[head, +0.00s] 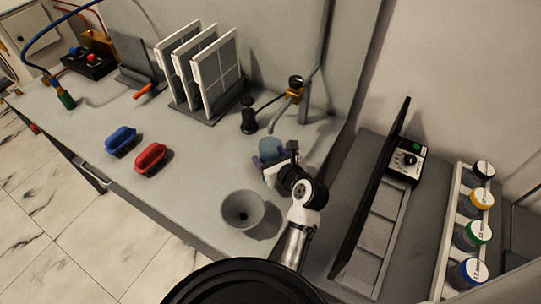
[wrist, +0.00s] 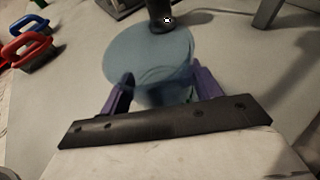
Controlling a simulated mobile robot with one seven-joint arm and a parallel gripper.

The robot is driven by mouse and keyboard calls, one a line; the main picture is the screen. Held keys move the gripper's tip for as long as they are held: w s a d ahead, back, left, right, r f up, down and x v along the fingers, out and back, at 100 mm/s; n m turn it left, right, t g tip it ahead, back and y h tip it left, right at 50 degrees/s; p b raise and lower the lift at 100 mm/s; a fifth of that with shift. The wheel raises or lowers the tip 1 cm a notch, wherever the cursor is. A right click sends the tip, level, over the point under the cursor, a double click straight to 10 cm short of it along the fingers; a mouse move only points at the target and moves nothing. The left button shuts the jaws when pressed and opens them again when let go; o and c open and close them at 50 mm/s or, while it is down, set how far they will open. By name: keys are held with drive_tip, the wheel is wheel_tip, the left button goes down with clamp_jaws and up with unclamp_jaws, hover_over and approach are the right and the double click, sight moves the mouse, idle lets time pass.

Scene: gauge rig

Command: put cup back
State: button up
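A translucent blue cup (head: 271,149) stands out at the far side of my gripper (head: 263,164), above the right part of the grey bench. In the wrist view the cup (wrist: 148,55) shows as a wide pale-blue round shape just ahead of and between the two purple fingers of my gripper (wrist: 160,82). The fingers are spread, one at each side of the cup's lower part, and seem close to its wall. I cannot tell whether they press on it, or whether the cup rests on the bench.
A grey funnel-shaped bowl (head: 242,210) stands near the bench (head: 195,190) front edge. A black knobbed post (head: 249,117) and a rack of white panels (head: 205,70) stand behind. Blue (head: 121,140) and red (head: 150,157) handled blocks lie left. A dark upright panel (head: 372,190) stands right.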

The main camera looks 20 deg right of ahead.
drive_tip(key=o, duration=0.3)
drive_tip(key=shift+r, duration=0.1)
drive_tip(key=b+v, duration=0.1)
drive_tip(key=v, duration=0.6)
drive_tip(key=shift+s+d+r, duration=0.1)
drive_tip(key=shift+s, duration=0.15)
